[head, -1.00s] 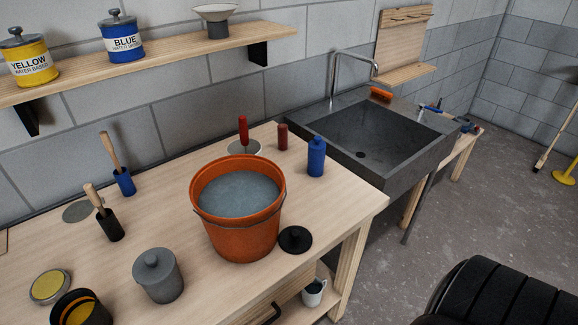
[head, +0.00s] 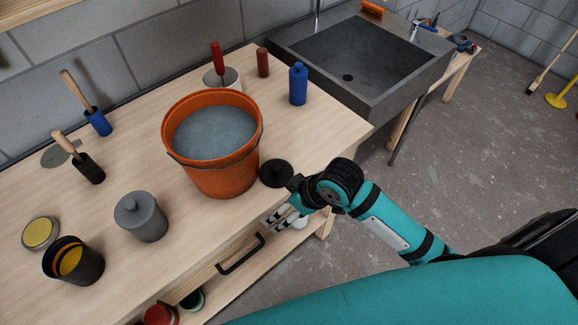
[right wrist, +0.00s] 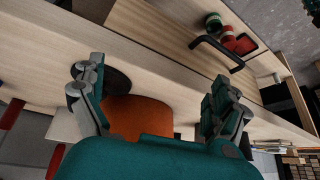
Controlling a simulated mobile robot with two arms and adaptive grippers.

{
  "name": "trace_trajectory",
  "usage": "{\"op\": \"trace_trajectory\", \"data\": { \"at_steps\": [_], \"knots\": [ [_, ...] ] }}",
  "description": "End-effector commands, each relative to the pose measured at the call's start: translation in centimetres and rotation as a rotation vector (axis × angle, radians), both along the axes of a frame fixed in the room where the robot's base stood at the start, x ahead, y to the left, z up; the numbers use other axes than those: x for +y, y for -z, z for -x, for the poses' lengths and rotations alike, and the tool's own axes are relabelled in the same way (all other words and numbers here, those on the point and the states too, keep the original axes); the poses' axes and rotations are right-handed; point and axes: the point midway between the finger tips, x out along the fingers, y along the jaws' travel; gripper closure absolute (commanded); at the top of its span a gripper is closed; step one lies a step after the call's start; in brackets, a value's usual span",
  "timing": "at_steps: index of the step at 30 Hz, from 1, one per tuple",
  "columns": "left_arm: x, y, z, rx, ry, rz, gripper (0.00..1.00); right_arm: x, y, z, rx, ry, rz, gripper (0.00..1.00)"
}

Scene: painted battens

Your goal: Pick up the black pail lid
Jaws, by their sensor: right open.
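The black pail lid (head: 275,173), a round disc with a knob, lies on the bench by its front edge, right of the orange pail (head: 222,178). My right gripper (head: 278,217) is just in front of the bench edge, close to the lid and apart from it in the head view. In the right wrist view its fingers are spread wide (right wrist: 155,80) with nothing between them. There the lid (right wrist: 118,82) shows partly behind the left finger, beside the pail (right wrist: 140,117). My left gripper is not in view.
The pail holds grey liquid. A grey lidded pot (head: 141,218), a black can (head: 72,262) and a blue bottle (head: 298,84) stand on the bench (head: 190,235). A dark drawer handle (head: 240,254) juts from its front. A sink (head: 350,60) is at the back right.

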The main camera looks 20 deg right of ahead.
Motion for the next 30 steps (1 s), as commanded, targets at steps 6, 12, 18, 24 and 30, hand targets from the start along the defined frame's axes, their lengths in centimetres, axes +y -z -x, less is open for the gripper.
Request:
{"op": "trace_trajectory", "data": {
  "at_steps": [6, 12, 18, 24, 30],
  "knots": [
    [0.0, -0.1, 0.0, -0.001, 0.000, -0.001, 1.00, 0.1, -4.2, -3.0, -0.038, -0.165, 0.021, 0.00],
    [0.3, -0.2, 0.0, -0.001, 0.001, -0.003, 1.00, -2.6, -9.0, -5.7, -0.024, -0.288, 0.074, 0.00],
    [0.3, -0.3, -0.1, -0.002, 0.001, -0.004, 1.00, -6.5, -13.7, -7.0, 0.022, -0.316, 0.107, 0.00],
    [0.3, -0.5, -0.1, -0.003, 0.001, -0.004, 1.00, -7.6, -14.8, -7.2, 0.045, -0.311, 0.103, 0.00],
    [0.3, -1.5, -0.1, -0.003, 0.001, -0.004, 1.00, -6.3, -11.7, -8.0, 0.049, -0.312, 0.098, 0.00]
  ]
}}
